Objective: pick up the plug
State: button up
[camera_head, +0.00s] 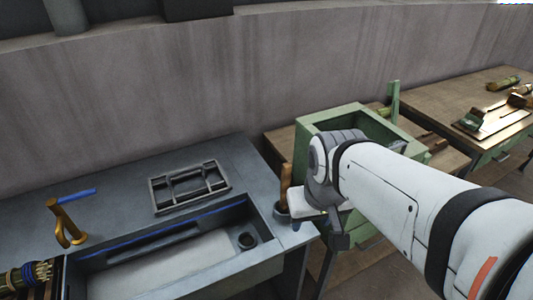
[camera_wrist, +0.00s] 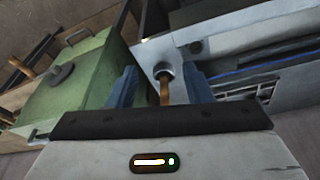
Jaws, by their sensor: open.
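A dark round piece (camera_head: 247,240), possibly the plug or the drain, sits at the right end of the sink; I cannot tell which. It also seems to show in the wrist view as a dark round spot (camera_wrist: 195,47). My gripper is open in the wrist view (camera_wrist: 162,86), with its blue fingers spread apart. Between the fingers, a brown handle (camera_wrist: 165,90) shows with a grey cup (camera_wrist: 162,70); I cannot tell their distance. In the head view, my gripper (camera_head: 318,222) is partly hidden by my wrist, just right of the sink.
The grey sink bench (camera_head: 120,205) carries a brass tap (camera_head: 67,222) and a grey rack (camera_head: 190,187). A brown handle (camera_head: 285,174) stands in a cup at the bench's right edge. A green box (camera_head: 325,122) stands behind my arm. A wooden table (camera_head: 455,95) is at the right.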

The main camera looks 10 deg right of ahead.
jog(key=w+r+n+g, duration=0.1)
jog(key=w+r+n, duration=0.2)
jog(key=w+n, duration=0.7)
jog(key=n+g+p, duration=0.1)
jog(key=n+g, duration=0.1)
jog(key=n, duration=0.9)
send_over(287, 164)
jog(key=shift+s+a+f, duration=0.2)
jog(key=shift+s+a, duration=0.2)
jog(key=shift+a, duration=0.05)
jog(key=shift+w+f, duration=0.15)
jog(key=shift+f, duration=0.1)
jog(key=f, duration=0.4)
jog(key=d+f+p, duration=0.1)
jog(key=f, duration=0.1)
jog(key=shift+w+f, duration=0.15)
jog(key=shift+w, duration=0.1)
jog(key=shift+f, duration=0.5)
jog(key=shift+c, duration=0.5)
grip_shut()
